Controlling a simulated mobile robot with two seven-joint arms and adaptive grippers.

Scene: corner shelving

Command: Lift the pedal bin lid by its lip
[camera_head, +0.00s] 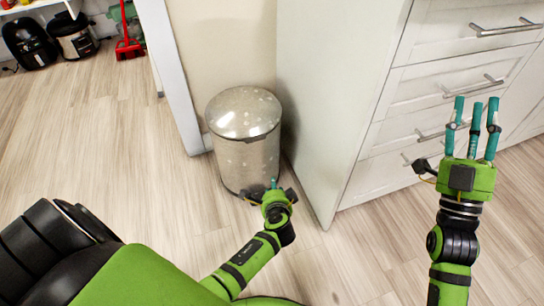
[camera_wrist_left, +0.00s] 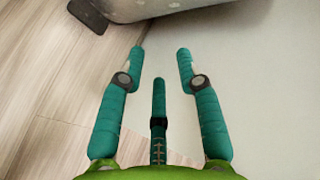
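The pedal bin (camera_head: 248,162) is a speckled metal cylinder standing on the floor between a pale wall and the cabinet side. Its domed lid (camera_head: 243,112) is down. My left gripper (camera_head: 273,187) is low at the front right of the bin, below the lid. In the left wrist view its three teal fingers (camera_wrist_left: 160,62) are spread and empty. The bin's bottom edge (camera_wrist_left: 150,8) and a dark pedal-like part (camera_wrist_left: 88,15) show beyond the fingers, apart from them. My right gripper (camera_head: 474,122) is open and empty, in front of the drawers at the right.
A white cabinet side (camera_head: 335,90) rises close to the bin's right. Drawers with metal handles (camera_head: 475,90) are behind my right gripper. A white panel edge (camera_head: 172,75) stands left of the bin. The wooden floor (camera_head: 85,140) at left is clear.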

